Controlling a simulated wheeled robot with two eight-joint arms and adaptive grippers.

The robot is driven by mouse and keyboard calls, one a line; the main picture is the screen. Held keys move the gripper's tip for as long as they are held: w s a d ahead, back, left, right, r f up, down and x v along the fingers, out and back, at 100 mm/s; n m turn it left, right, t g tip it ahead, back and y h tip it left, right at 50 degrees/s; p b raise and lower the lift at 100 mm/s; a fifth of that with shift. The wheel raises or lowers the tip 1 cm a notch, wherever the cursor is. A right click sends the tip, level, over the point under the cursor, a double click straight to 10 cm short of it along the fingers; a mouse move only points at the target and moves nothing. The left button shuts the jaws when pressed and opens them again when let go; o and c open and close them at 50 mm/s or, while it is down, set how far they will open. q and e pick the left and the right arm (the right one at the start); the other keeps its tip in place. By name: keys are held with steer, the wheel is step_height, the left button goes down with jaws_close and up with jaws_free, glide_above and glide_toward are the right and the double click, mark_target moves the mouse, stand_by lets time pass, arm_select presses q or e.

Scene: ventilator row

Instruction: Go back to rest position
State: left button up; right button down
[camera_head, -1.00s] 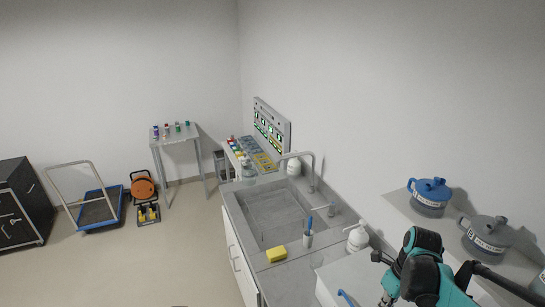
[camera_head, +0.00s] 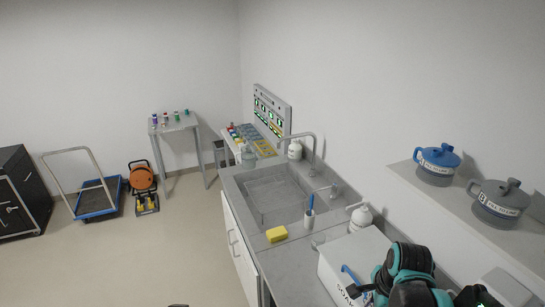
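My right arm shows at the lower right in the head view, teal and black, in front of a white box (camera_head: 345,257) on the counter. The gripper at its end (camera_head: 362,290) is small and partly cut off by the lower picture edge, so I cannot tell whether it is open or shut. A blue handle-like thing (camera_head: 350,274) shows on the box close beside it.
The sink counter (camera_head: 290,257) carries a yellow sponge (camera_head: 277,234), a cup with a blue brush (camera_head: 309,215) and a white pump bottle (camera_head: 361,218). Blue (camera_head: 437,160) and grey (camera_head: 499,199) jugs stand on the right shelf. Open floor (camera_head: 150,260) lies left.

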steer(key=s+a+f+n+t+b, duration=0.2)
steer(key=f+n+b, duration=0.4)
steer(key=n, duration=0.3)
steer(key=s+a+f+n+t+b, duration=0.2)
steer(key=a+f+n+b, duration=0.2)
steer(key=f+n+b, duration=0.3)
steer(key=shift+s+a+f+n+t+b, duration=0.15)
steer(key=shift+s+f+n+t+b, duration=0.4)
steer(key=shift+n, duration=1.05)
steer(key=shift+w+r, duration=0.25)
steer(key=shift+w, duration=0.05)
